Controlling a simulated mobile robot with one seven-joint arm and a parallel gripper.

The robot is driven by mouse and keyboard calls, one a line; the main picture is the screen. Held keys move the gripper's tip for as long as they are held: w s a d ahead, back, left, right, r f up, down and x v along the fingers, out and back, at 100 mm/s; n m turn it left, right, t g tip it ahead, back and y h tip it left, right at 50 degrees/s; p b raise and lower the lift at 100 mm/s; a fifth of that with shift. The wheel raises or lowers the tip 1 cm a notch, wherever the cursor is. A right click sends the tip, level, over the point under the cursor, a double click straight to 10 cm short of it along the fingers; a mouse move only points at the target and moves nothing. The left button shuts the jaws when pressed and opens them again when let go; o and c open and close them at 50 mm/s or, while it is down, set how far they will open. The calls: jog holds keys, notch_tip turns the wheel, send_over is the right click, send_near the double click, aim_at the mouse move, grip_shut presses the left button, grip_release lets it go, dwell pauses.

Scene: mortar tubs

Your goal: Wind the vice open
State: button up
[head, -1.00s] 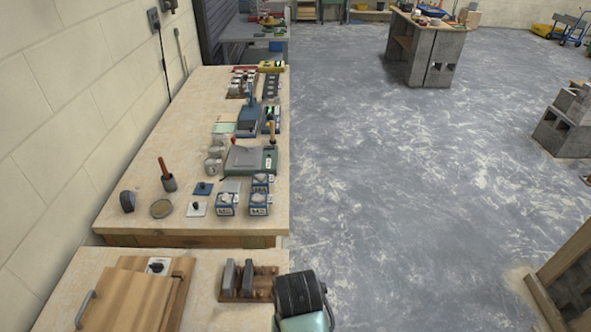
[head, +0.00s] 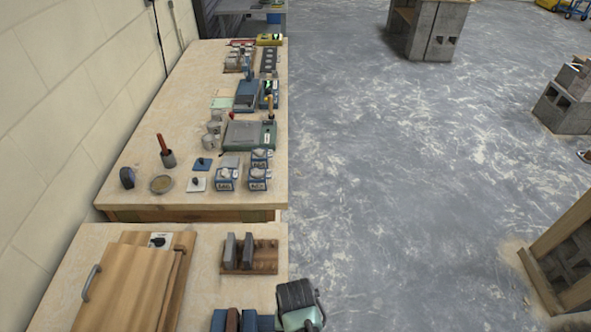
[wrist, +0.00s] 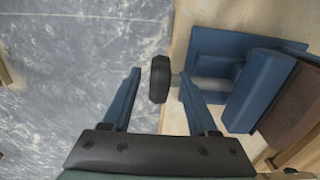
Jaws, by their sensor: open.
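The blue vice (wrist: 262,92) is on the pale bench top at the right of the wrist view. A grey screw runs left from it to a dark, rounded handle (wrist: 159,79). My gripper (wrist: 161,80) is open, with one blue finger on each side of the handle. The fingers look apart from the handle; how far the handle reaches in depth between them I cannot tell. A brown block (wrist: 292,103) shows beside the vice's blue jaw. The vice is also at the bottom edge of the head view (head: 219,320), partly cut off. My fingers are not visible there.
A wooden rack with grey plates (head: 262,256) stands behind the vice. Wooden boards (head: 130,283) with a handle lie to the left. A second bench (head: 120,207) with several tools and tubs is farther back.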

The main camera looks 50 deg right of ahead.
grip_shut()
dwell(0.5)
jog(key=shift+s+a+t+h, duration=0.15)
jog(key=shift+t+h, duration=0.45)
jog(key=shift+h, duration=0.1)
jog(key=shift+a+f+t+h, duration=0.1)
jog(key=shift+t+h, duration=0.5)
jog(key=shift+h, duration=0.1)
jog(key=t+h+b, duration=0.2)
jog(key=b, duration=0.1)
jog(key=shift+s+a+f, duration=0.1)
jog(key=shift+f, duration=0.3)
jog(key=t+h+b, duration=0.1)
jog(key=b, duration=0.3)
jog(key=t+h+b, duration=0.1)
jog(key=h+b, duration=0.1)
jog(key=b, duration=0.3)
jog(key=shift+a+f+t, duration=0.15)
jog(key=shift+f+t, duration=0.05)
jog(key=shift+t, duration=0.1)
jog(key=t+h+b, duration=0.1)
jog(key=b, duration=0.3)
jog(key=shift+r, duration=0.2)
jog(key=shift+h+b, duration=0.3)
